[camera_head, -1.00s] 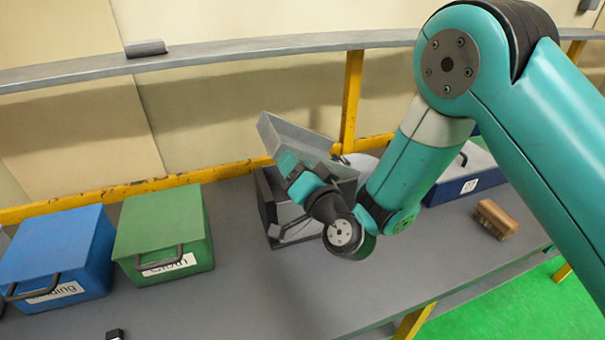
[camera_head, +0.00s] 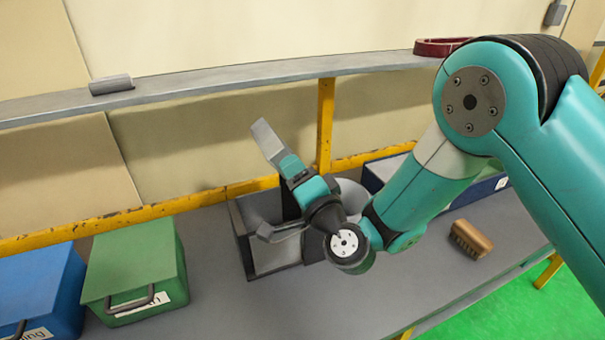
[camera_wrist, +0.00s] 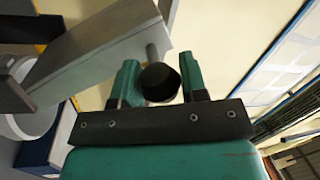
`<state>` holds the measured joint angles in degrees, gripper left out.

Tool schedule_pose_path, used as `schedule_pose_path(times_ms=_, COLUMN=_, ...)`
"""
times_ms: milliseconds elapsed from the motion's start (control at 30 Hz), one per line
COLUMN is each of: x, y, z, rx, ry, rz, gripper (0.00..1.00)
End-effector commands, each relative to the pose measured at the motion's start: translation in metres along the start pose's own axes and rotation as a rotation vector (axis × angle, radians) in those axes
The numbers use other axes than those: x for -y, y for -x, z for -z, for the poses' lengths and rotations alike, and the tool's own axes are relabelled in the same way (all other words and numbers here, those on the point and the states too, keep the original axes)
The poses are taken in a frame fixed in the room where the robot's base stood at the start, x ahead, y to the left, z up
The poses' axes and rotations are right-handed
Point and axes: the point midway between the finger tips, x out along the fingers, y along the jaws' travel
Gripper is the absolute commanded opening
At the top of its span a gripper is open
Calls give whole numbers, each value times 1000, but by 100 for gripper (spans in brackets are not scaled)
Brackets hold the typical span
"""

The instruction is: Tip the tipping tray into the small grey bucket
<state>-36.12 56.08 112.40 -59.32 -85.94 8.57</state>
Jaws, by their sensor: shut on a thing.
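The grey tipping tray (camera_head: 268,143) is raised and tilted steeply in the head view, seen nearly edge-on. My gripper (camera_head: 293,168) is shut on its dark round handle, which sits between the fingers (camera_wrist: 158,80) in the wrist view. The tray (camera_wrist: 90,58) fills the upper left there. The small grey bucket (camera_head: 350,194) stands behind my wrist in the head view, mostly hidden. A pale round rim, probably the bucket (camera_wrist: 28,122), shows beyond the tray in the wrist view. I cannot tell whether anything is in the tray or bucket.
A dark grey open box (camera_head: 246,250) stands below my gripper. A green box (camera_head: 135,265) and a blue box (camera_head: 38,285) stand left. A dark blue box (camera_head: 492,186) and brush (camera_head: 470,238) are right. A yellow post (camera_head: 325,125) and shelf (camera_head: 220,82) rise behind.

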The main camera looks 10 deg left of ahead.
Motion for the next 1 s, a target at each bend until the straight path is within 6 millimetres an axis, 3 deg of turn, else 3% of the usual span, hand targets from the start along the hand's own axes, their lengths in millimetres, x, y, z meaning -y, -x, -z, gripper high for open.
schedule_pose_path(times_ms=700, x=4, y=-2, z=-1, rx=4, ry=-41, rz=6, gripper=0)
schedule_pose_path(times_ms=733, x=4, y=-2, z=-1, rx=4, ry=-41, rz=6, gripper=47)
schedule_pose_path(times_ms=800, x=4, y=-2, z=-1, rx=4, ry=-40, rz=6, gripper=63)
schedule_pose_path(times_ms=1000, x=4, y=-3, z=-3, rx=7, ry=-41, rz=7, gripper=64)
